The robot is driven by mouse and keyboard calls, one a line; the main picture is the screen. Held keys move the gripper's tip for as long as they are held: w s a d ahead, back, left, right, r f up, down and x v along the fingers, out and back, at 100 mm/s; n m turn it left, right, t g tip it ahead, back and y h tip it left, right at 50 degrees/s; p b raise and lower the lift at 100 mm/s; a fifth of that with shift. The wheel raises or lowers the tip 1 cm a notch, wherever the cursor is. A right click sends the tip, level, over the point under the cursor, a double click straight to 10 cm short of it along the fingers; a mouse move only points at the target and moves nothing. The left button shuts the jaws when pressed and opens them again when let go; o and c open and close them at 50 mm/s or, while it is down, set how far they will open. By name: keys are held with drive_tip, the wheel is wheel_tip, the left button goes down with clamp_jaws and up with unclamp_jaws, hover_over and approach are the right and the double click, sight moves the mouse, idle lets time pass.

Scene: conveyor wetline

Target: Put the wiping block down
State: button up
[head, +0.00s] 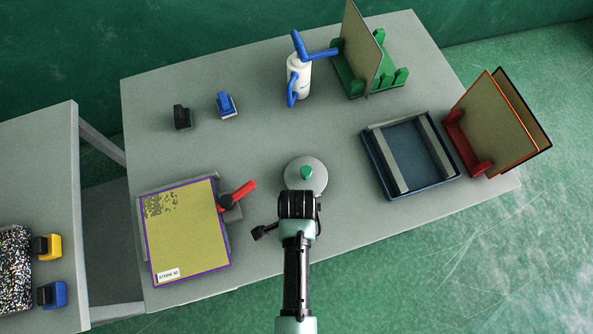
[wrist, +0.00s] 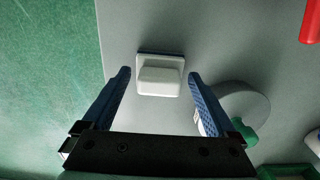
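In the wrist view a white wiping block (wrist: 160,80) with a raised grip and a dark blue edge appears to rest on the grey table. My gripper (wrist: 159,74) is open, with one blue finger on each side of the block. A gap shows between the block and each finger, so it is not held. In the head view my gripper (head: 297,205) is over the table's front part, and my arm hides the block.
A grey disc with a green knob (head: 306,172) is close beside my gripper. A yellow panel (head: 187,235) and red handle (head: 238,195) lie left. A blue tray (head: 452,183) and red rack (head: 463,140) stand right. Behind are a spray bottle (head: 298,72) and green rack (head: 390,88).

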wheel_tip(320, 180, up, 12)
drive_tip(key=w+r+n+t, duration=0.4)
drive_tip(key=w+r+t, duration=0.4)
drive_tip(key=w+r, duration=0.85)
drive_tip(key=w+r+n+t, duration=0.2)
drive_tip(key=w+r+t, duration=0.1)
drive_tip(key=r, duration=0.5)
drive_tip(key=w+r+n+t, duration=0.1)
drive_tip(key=w+r+t, duration=0.2)
drive_tip(key=r, duration=0.5)
wheel_tip(320, 180, up, 17)
drive_tip(key=s+n+t, duration=0.1)
drive_tip(key=n+t, duration=0.2)
drive_tip(key=t, duration=0.3)
drive_tip(key=s+r+n+t, duration=0.2)
drive_tip(key=s+r, duration=0.4)
drive_tip(key=r, duration=0.3)
drive_tip(key=s+r+n+t, duration=0.2)
drive_tip(key=s+r+t, duration=0.3)
drive_tip(key=r, duration=0.5)
drive_tip(key=shift+s+d+r, duration=0.15)
drive_tip(key=shift+s+r, duration=0.05)
drive_tip(key=shift+s, duration=0.25)
